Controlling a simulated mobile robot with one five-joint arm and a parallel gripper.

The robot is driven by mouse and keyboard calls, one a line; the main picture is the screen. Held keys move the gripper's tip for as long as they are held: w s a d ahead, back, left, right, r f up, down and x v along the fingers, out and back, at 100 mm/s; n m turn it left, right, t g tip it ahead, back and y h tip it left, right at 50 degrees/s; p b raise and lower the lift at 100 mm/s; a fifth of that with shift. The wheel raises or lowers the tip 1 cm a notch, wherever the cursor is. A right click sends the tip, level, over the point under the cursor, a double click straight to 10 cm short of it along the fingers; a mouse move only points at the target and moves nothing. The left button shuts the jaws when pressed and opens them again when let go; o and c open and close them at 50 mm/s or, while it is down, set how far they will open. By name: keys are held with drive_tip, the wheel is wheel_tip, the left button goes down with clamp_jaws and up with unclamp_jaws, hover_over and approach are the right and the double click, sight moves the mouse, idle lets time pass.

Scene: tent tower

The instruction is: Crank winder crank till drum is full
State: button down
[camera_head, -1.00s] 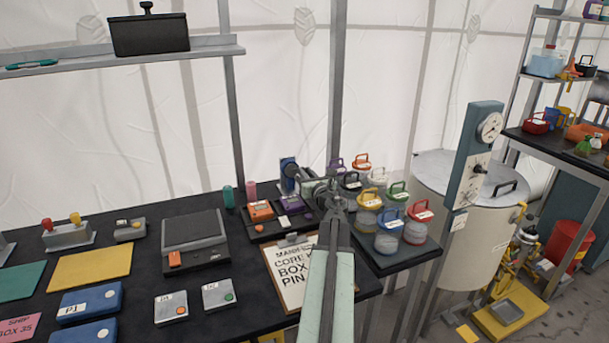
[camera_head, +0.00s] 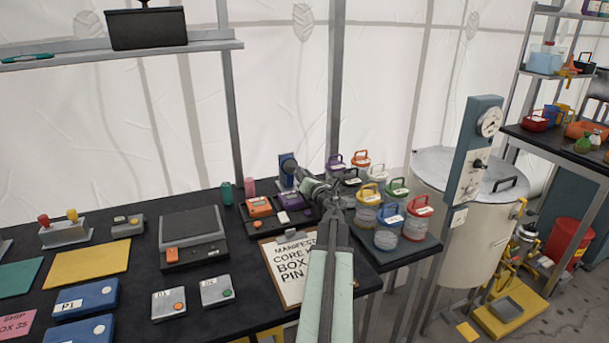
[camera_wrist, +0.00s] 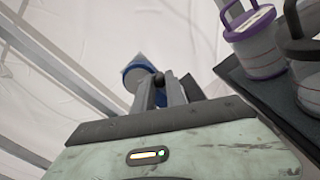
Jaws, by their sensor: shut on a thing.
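The winder (camera_head: 286,169) is a small blue upright unit at the back edge of the black table in the head view. Its round blue drum (camera_wrist: 137,73) shows past my fingers in the wrist view. The crank's dark knob (camera_wrist: 158,79) sits at my fingertips. My gripper (camera_head: 301,177) reaches leftward to the winder's right side and is shut on the crank. It also shows in the wrist view (camera_wrist: 156,90). My gripper hides most of the crank, and I cannot tell how full the drum is.
Lidded jars with coloured handles (camera_head: 388,232) stand close on the right of my arm. A clipboard (camera_head: 287,272) and small devices with orange and purple parts (camera_head: 260,208) lie near my gripper. A grey scale (camera_head: 194,236) is further left.

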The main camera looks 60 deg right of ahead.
drive_tip(key=shift+w+a+f+m, duration=0.1)
drive_tip(key=shift+w+f+m, duration=0.05)
drive_tip(key=shift+m, duration=0.35)
drive_tip(key=c, duration=1.4)
unclamp_jaws()
drive_tip(key=shift+w+f, duration=0.1)
drive_tip(key=shift+o, duration=0.2)
drive_tip(key=v, duration=0.8)
